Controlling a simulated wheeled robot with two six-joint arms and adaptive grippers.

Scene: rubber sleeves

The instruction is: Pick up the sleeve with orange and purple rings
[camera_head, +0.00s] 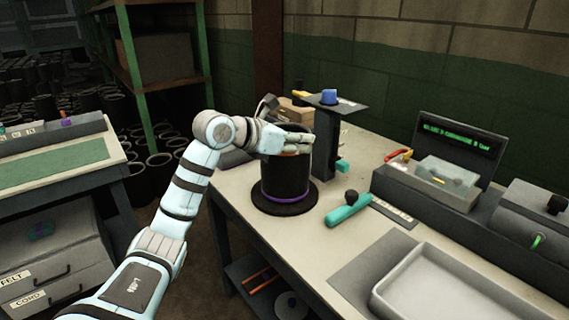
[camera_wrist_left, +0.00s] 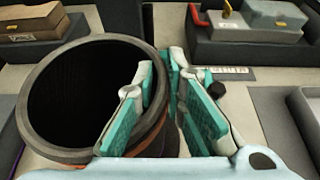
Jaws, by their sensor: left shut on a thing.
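The sleeve (camera_head: 286,178) is a wide black cylinder standing upright on a dark round base (camera_head: 285,208) on the table. A purple ring circles it near the bottom. An orange band shows near its top, partly hidden by my gripper. In the left wrist view the sleeve's open mouth (camera_wrist_left: 82,95) fills the left side, with orange on its outer wall. My left gripper (camera_head: 300,144) is at the sleeve's upper right side. In the wrist view its teal-padded fingers (camera_wrist_left: 165,108) are shut on the sleeve's wall at the rim. My right gripper is not in view.
A dark post stand (camera_head: 325,140) with a blue piece on top is just right of the sleeve. A teal-handled tool (camera_head: 348,210) lies in front. A grey tray (camera_head: 445,285) and a device with a green display (camera_head: 460,140) are to the right.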

